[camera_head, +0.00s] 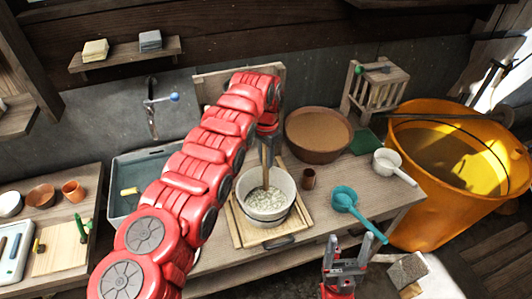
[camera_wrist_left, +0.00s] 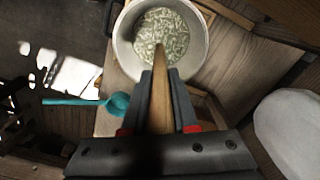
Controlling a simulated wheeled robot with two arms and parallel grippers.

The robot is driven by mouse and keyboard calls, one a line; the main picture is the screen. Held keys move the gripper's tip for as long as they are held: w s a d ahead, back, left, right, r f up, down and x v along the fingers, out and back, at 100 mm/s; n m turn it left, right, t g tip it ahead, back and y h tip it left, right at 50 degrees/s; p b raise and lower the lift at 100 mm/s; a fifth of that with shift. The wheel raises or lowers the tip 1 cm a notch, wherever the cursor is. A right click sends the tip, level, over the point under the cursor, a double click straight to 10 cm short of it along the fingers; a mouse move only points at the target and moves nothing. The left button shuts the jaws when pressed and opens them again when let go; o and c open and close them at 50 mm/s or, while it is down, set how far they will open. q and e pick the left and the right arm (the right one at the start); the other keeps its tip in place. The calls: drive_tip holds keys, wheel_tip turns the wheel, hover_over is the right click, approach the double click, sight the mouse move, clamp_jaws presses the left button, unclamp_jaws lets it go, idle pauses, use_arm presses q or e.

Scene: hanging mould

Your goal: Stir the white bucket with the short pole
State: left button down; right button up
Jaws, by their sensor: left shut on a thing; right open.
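The white bucket (camera_head: 266,202) stands on a wooden board on the bench and holds a pale, lumpy mixture. It also shows at the top of the left wrist view (camera_wrist_left: 197,28). My left gripper (camera_head: 267,137) is above the bucket and shut on the short pole (camera_head: 266,175). The pole is wooden and nearly upright, its lower end in the mixture. In the left wrist view the pole (camera_wrist_left: 161,95) runs between the two fingers toward the bucket. My right gripper (camera_head: 352,250) is open and empty in front of the bench, right of the bucket.
A teal ladle (camera_head: 345,199) and a white dipper (camera_head: 388,162) lie right of the bucket. A small brown cup (camera_head: 309,179) stands close beside it. A brown basin (camera_head: 318,150) is behind. A large orange tub (camera_head: 411,195) stands at right, a sink (camera_head: 125,203) at left.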

sight(265, 181)
use_arm(q)
wheel_tip(265, 181, down, 12)
drive_tip(key=b, duration=0.8)
drive_tip(key=shift+w, duration=0.15)
drive_tip(key=shift+r, duration=0.1)
drive_tip(key=shift+a+r+p, duration=0.15)
drive_tip(key=shift+p, duration=0.15)
drive_tip(key=a+p, duration=0.1)
drive_tip(key=p, duration=0.2)
drive_tip(key=s+a+p, duration=0.1)
drive_tip(key=p, duration=0.2)
drive_tip(key=shift+a, duration=0.15)
